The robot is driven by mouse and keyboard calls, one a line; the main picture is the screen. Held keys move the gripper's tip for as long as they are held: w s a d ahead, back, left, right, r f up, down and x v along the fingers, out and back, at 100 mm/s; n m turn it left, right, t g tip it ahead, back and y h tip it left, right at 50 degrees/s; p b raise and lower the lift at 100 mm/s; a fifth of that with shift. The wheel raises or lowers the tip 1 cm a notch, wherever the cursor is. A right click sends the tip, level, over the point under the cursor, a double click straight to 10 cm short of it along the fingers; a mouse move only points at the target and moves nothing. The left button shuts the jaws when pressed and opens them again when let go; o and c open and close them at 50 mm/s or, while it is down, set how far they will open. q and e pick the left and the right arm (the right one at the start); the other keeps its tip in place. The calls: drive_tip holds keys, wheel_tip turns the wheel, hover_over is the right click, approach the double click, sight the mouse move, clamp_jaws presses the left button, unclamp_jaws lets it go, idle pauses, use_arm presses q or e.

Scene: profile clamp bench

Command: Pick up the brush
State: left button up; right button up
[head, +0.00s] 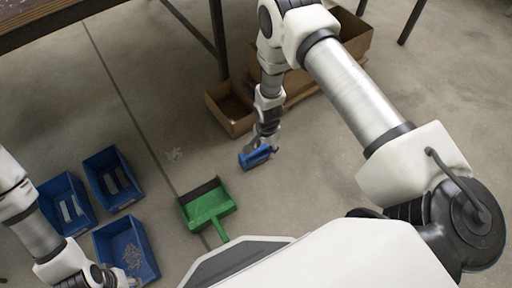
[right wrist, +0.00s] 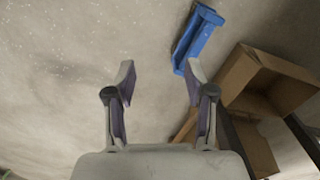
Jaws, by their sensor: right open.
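The brush (head: 255,158) is a blue block-like piece on the concrete floor, just below my right gripper (head: 264,144) in the head view. In the right wrist view the brush (right wrist: 199,36) lies slantwise beyond the right-hand fingertip, off centre from the jaws. My right gripper (right wrist: 158,72) is open, with nothing between its fingers. Its fingertips are small and partly hidden in the head view. My left gripper (head: 118,280) is at the bottom left by a blue bin, partly cut off by the frame edge; its jaws cannot be made out.
A green dustpan (head: 208,206) lies left of the brush. Several blue bins (head: 112,180) with parts stand at the left. A cardboard box (head: 229,108) is behind the brush, and appears at right in the wrist view (right wrist: 262,75). Scattered bits (head: 174,154) lie on open floor.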

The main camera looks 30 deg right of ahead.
sight(256, 150)
drive_tip(key=w+f+m+b, duration=0.1)
drive_tip(key=w+f+b, duration=0.1)
drive_tip(key=f+b, duration=0.1)
drive_tip(key=w+f+m+b, duration=0.2)
drive_tip(key=w+f, duration=0.1)
drive_tip(key=f, duration=0.1)
drive_tip(key=w+d+f+m+b, duration=0.1)
drive_tip(key=w+f+b, duration=0.2)
drive_tip(key=f, duration=0.1)
drive_tip(key=shift+w+b, duration=0.25)
drive_tip(key=shift+b, duration=0.05)
drive_tip(key=shift+m, duration=0.3)
drive_tip(key=f+b, duration=0.1)
drive_tip(key=f, duration=0.1)
drive_tip(key=f+b, duration=0.2)
drive_tip(key=f, duration=0.1)
drive_tip(key=f+b, duration=0.2)
drive_tip(key=shift+w+f, duration=0.15)
drive_tip(key=shift+w, duration=0.15)
drive_tip(key=shift+r, duration=0.25)
use_arm(q)
wheel_tip(256, 150, down, 18)
drive_tip(key=shift+w, duration=0.2)
use_arm(e)
clamp_jaws()
